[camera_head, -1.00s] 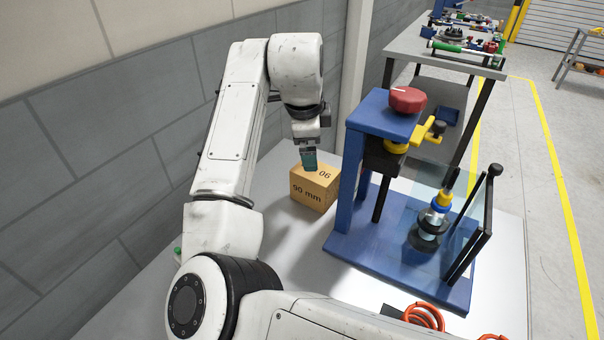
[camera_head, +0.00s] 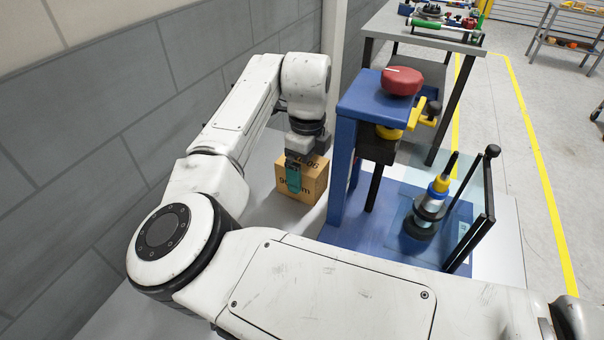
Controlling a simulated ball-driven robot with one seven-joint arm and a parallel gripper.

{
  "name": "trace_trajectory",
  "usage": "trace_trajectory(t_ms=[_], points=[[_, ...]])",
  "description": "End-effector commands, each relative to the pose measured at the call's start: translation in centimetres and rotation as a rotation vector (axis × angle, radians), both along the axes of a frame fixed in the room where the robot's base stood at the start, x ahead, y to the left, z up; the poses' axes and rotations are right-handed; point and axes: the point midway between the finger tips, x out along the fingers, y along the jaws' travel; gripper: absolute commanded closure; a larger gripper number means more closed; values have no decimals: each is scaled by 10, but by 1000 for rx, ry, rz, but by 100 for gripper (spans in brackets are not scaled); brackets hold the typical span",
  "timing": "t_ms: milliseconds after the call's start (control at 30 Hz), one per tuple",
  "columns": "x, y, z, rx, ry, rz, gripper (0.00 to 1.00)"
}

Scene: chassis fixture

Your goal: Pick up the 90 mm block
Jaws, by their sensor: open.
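The 90 mm block (camera_head: 314,184) is a tan wooden-looking cube with dark printed lettering. It sits on the pale table top, between the grey wall and the blue fixture. My gripper (camera_head: 294,182) points down at the block, and its teal finger overlaps the block's near face in the picture, covering part of the lettering. Only one finger shows clearly; the other is hidden. The gripper is open, and I cannot tell whether a finger touches the block.
The blue fixture (camera_head: 345,165) with a red knob (camera_head: 402,81) stands close to the block's right. A clear panel in a black frame (camera_head: 484,215) and a blue-yellow cylindrical part (camera_head: 430,205) stand on its base. The grey wall (camera_head: 90,150) is to the left.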

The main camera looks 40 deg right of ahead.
Motion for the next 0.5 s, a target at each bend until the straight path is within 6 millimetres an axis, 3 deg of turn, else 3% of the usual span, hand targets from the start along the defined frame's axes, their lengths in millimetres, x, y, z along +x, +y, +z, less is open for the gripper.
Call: trace_trajectory(t_ms=[200, 500], points=[[-2, 0, -27, 0, 2, 0, 0], [-2, 0, -32, -1, 1, 1, 0]])
